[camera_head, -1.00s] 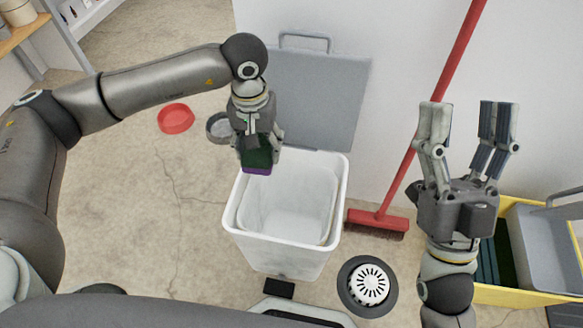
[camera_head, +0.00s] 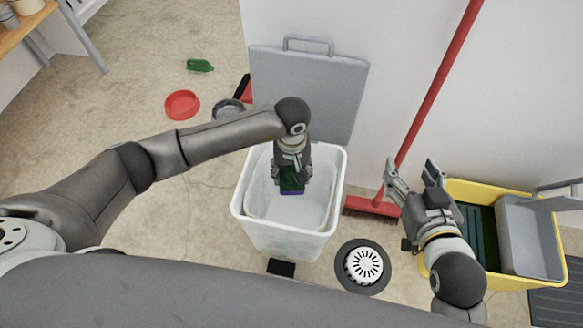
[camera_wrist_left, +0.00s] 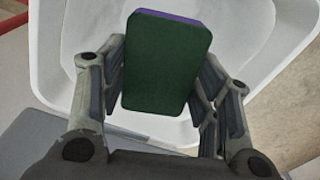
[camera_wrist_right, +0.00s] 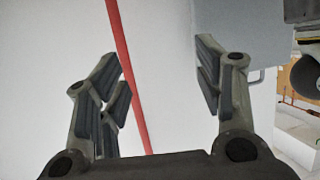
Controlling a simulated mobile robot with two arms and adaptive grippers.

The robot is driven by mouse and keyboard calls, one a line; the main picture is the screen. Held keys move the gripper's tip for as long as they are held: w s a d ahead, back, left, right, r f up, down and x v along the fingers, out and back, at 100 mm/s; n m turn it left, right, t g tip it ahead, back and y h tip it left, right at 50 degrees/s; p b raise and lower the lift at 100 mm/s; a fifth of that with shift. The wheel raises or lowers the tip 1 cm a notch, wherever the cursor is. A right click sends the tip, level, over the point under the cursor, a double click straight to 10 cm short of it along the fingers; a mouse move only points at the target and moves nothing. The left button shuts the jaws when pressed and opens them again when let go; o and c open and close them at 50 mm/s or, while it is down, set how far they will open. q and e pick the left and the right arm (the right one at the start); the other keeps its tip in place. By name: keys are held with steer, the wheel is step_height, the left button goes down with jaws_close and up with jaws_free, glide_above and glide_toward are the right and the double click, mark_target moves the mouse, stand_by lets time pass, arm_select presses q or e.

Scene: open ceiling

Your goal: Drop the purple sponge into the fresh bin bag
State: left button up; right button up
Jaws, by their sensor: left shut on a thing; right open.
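The purple sponge (camera_head: 291,191) has a dark green face and a purple side. My left gripper (camera_head: 291,180) is shut on it and holds it over the mouth of the white bin (camera_head: 285,240). In the left wrist view the sponge (camera_wrist_left: 165,65) sits between the fingers, green face towards the camera, with the white bin liner (camera_wrist_left: 85,25) beyond it. The bin's grey lid (camera_head: 310,90) stands open against the wall. My right gripper (camera_head: 412,178) is open and empty, right of the bin; its spread fingers also show in the right wrist view (camera_wrist_right: 165,85).
A red broom (camera_head: 430,110) leans on the wall right of the bin. A yellow mop bucket (camera_head: 545,275) stands at the right. A round floor drain (camera_head: 363,266) lies in front. A red dish (camera_head: 182,105), a metal bowl (camera_head: 228,110) and a green bottle (camera_head: 200,65) lie at the left.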

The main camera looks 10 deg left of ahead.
arm_select(q)
steer(key=shift+f+b, duration=0.35)
steer(key=shift+f, duration=0.25)
steer(key=shift+f+b, duration=0.55)
steer(key=shift+f, duration=0.4)
steer(key=shift+f+b, duration=0.6)
steer(key=shift+f, duration=0.3)
arm_select(e)
step_height(320, 180, up, 15)
steer(key=a+t+y, duration=0.2)
steer(key=t+y, duration=0.1)
steer(key=t, duration=0.6)
steer(key=shift+w+a, duration=0.1)
arm_select(q)
steer(key=o, duration=0.7)
steer(key=shift+o, duration=0.2)
